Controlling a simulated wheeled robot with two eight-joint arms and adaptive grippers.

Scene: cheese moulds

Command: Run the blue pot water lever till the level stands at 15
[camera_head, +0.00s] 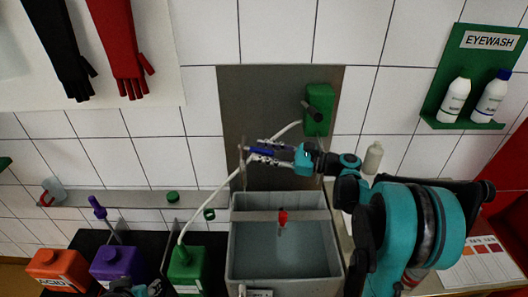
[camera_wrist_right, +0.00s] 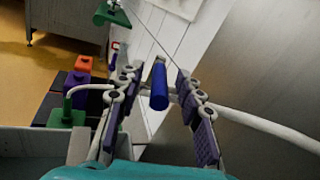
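The blue lever (camera_wrist_right: 159,86) stands between the two purple-padded fingers of my right gripper (camera_wrist_right: 158,105) in the wrist view, with a gap visible on both sides. In the head view the right gripper (camera_head: 270,152) reaches in from the right, in front of the grey metal panel, and its fingers overlap the blue lever (camera_head: 262,151). The gripper is open around the lever. Below it is a grey basin (camera_head: 236,262) with water in it. A red piece (camera_head: 282,217) hangs at its crossbar. No level number is readable.
Orange (camera_head: 60,268), purple (camera_head: 118,262) and green (camera_head: 187,268) canisters stand at the lower left. A white hose (camera_head: 222,190) runs from the green canister up to a green box (camera_head: 319,108). An eyewash board (camera_head: 476,75) hangs at upper right.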

